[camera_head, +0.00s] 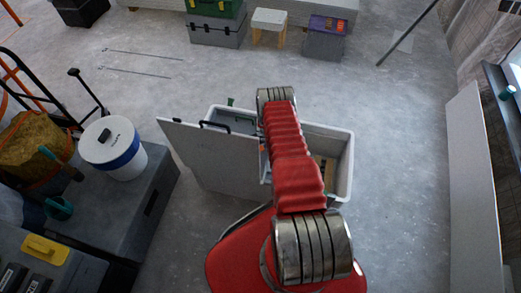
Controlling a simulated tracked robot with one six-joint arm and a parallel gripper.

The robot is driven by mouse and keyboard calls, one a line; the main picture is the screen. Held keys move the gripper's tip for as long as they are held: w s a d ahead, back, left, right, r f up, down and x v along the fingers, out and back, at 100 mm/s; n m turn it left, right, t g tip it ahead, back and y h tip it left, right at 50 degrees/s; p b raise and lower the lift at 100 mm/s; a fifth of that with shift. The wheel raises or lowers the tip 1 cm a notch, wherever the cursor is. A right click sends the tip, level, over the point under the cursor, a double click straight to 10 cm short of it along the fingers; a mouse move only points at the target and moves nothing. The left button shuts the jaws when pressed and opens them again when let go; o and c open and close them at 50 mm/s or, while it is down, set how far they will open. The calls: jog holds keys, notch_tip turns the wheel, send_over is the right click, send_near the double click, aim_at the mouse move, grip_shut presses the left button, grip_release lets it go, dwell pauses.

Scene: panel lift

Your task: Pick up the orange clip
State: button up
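I cannot pick out the orange clip for sure. A tiny orange spot (263,148) shows beside my red arm at the middle of the light grey bin (344,170), too small to identify. My arm reaches forward over the bin and covers much of its middle. My gripper is hidden beyond the arm's far metal joint, so I cannot see its fingers or whether it holds anything. A flat grey panel (205,155) with a dark handle stands tilted against the bin's left front side.
A dark grey case (150,205) at the left bears a white and blue bucket (113,150). A yellow item (45,250) lies front left. Toolboxes (217,31), a stool (269,20) and a purple-topped box (326,37) stand at the back. Concrete floor is clear right of the bin.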

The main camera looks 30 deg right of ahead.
aim_at(261, 148)
jog(key=shift+c, duration=0.6)
jog(key=c, duration=0.5)
jog(key=shift+c, duration=0.2)
jog(key=shift+r, duration=0.1)
notch_tip(261, 148, up, 10)
jog(key=shift+w, duration=0.1)
dwell(0.7)
